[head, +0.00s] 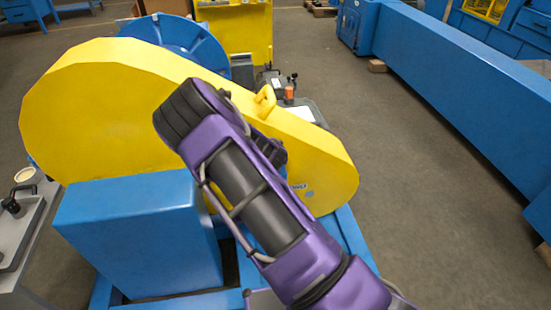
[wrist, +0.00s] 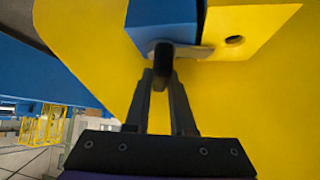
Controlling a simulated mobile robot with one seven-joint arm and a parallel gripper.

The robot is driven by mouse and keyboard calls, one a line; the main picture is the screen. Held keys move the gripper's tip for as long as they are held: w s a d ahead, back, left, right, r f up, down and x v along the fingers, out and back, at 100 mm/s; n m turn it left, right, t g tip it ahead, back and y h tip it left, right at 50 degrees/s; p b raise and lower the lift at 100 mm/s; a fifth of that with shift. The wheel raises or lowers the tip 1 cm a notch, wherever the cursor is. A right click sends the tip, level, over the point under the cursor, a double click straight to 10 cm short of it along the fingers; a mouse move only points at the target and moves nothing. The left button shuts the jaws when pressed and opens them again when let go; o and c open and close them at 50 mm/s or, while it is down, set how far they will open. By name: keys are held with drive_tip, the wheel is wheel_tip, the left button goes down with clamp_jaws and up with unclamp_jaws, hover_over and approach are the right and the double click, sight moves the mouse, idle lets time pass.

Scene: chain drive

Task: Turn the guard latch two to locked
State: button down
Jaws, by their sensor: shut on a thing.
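The large yellow chain guard (head: 90,110) fills the middle of the head view and also surrounds the view from the wrist (wrist: 95,45). In the wrist view, a latch with a dark rounded handle (wrist: 162,62) and a grey metal plate (wrist: 195,51) sits at a blue block (wrist: 160,20) beside the guard. My gripper (wrist: 163,78) is shut on the dark handle, with one finger on each side of it. In the head view my purple arm hides the gripper and the latch. No number on the latch is readable.
A blue box-shaped housing (head: 140,235) stands in front of the guard at left. A yellow lifting handle (head: 265,100) rises from the guard's top edge. A grey bench (head: 20,240) is at far left. Open floor (head: 410,170) lies to the right, before a long blue beam (head: 460,90).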

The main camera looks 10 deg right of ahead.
drive_tip(key=shift+r+n+y, duration=0.1)
drive_tip(key=shift+n+y, duration=1)
drive_tip(key=shift+n, duration=0.5)
drive_tip(key=c, duration=0.8)
unclamp_jaws()
drive_tip(key=shift+o, duration=0.2)
drive_tip(key=p+v, duration=0.2)
drive_tip(key=v, duration=1.5)
drive_tip(key=shift+s+d+p, duration=0.2)
drive_tip(key=shift+s+p, duration=0.15)
